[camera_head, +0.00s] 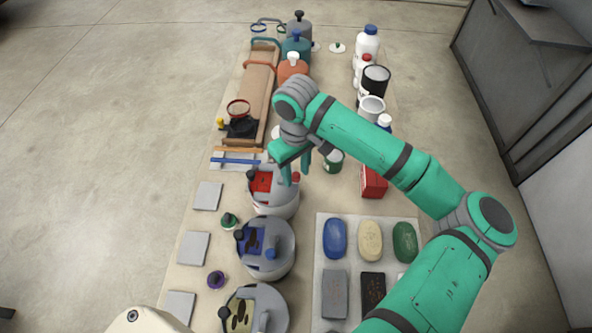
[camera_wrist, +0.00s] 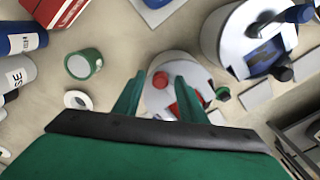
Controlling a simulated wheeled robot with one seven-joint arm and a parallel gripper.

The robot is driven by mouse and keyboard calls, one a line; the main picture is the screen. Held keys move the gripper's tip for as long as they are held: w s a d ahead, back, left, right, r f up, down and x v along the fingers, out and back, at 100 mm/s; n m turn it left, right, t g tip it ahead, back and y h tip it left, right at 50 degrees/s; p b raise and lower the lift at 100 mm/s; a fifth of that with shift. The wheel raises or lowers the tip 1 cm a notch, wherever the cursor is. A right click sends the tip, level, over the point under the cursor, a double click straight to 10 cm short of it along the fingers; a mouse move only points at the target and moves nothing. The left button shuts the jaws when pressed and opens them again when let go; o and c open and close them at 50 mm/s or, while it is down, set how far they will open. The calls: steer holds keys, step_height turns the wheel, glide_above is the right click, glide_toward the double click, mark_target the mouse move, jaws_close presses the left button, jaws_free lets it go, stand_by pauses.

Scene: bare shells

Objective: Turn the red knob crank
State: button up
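The red knob crank (camera_head: 296,177) is a small red knob on the lid of a round white drum (camera_head: 278,207) with a red-lined opening. It also shows in the wrist view (camera_wrist: 160,80), between my finger lines and a little beyond the tips. My gripper (camera_head: 296,172) is open, pointing down over the drum's lid; its two green fingers also show in the wrist view (camera_wrist: 160,90). I cannot tell whether either finger touches the knob. The far side of the drum is partly hidden by my gripper.
A red box (camera_head: 373,183) and a green can (camera_head: 333,161) stand to the right. A tray (camera_head: 356,266) holds several soap-like blocks.

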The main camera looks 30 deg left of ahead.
steer(key=shift+c, duration=0.7)
jaws_close()
steer(key=n, duration=0.1)
steer(key=w+a+n, duration=0.1)
steer(key=n, duration=0.1)
steer(key=shift+n, duration=0.3)
steer(key=shift+w+a+n, duration=0.25)
steer(key=shift+n, duration=0.8)
steer(key=shift+w+a+n, duration=0.25)
steer(key=shift+n, duration=0.8)
steer(key=shift+a, duration=0.1)
steer(key=shift+o, duration=0.7)
jaws_free()
